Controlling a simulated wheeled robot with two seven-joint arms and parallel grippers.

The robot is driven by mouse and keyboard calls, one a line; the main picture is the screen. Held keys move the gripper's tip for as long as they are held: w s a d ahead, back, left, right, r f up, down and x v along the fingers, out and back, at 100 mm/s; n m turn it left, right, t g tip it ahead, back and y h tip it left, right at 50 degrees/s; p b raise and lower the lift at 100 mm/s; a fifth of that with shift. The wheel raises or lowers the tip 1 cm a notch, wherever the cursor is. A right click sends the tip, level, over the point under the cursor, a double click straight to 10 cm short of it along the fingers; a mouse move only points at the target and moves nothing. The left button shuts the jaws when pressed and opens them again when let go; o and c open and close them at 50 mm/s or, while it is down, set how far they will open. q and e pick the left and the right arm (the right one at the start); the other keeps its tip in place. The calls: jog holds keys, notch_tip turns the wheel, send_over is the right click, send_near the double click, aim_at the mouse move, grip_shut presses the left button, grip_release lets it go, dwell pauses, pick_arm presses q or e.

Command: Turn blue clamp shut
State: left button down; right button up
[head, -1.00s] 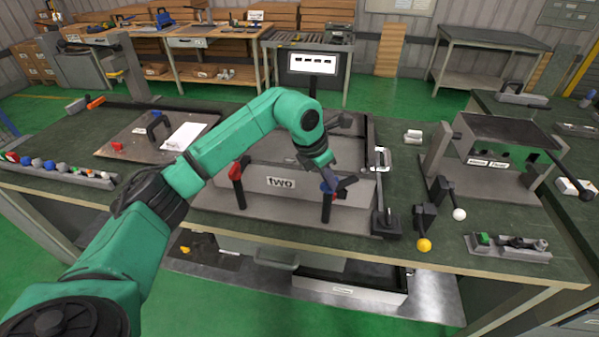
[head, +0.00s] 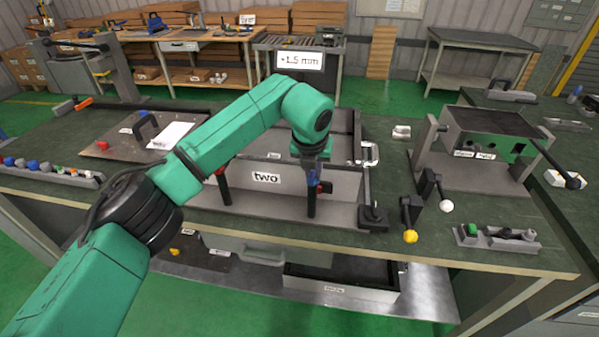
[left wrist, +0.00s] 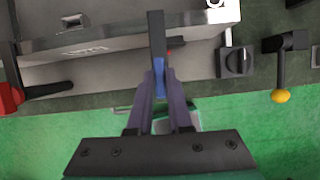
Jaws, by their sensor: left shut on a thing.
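The blue clamp (head: 311,200) is a black post with a blue top at the front right of the grey box labelled "two" (head: 345,188). My left gripper (head: 314,168) is on its top. In the left wrist view my left gripper (left wrist: 160,92) is shut on the blue part of the clamp, and a dark bar (left wrist: 156,35) reaches away from the fingers over the box edge. A small red bit (left wrist: 176,41) shows beside the bar. The red clamp (head: 223,188) stands at the box's front left, partly behind my arm. My right gripper is out of view.
A display (head: 300,60) behind the box reads about -1.5 mm. Levers with a yellow knob (head: 411,237) and a white knob (head: 447,206) stand to the right. A black knob block (head: 373,215) sits by the box's right corner.

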pick_arm(q)
jog(key=shift+r+n, duration=0.1)
jog(key=shift+n, duration=0.3)
jog(key=c, duration=0.8)
grip_release()
jog(key=shift+c, duration=0.2)
jog(key=d+b+v, duration=0.1)
jog(key=b+v, duration=0.2)
jog(key=v, duration=1.1)
jog(key=shift+a+r, duration=0.25)
jog(key=shift+a, duration=0.05)
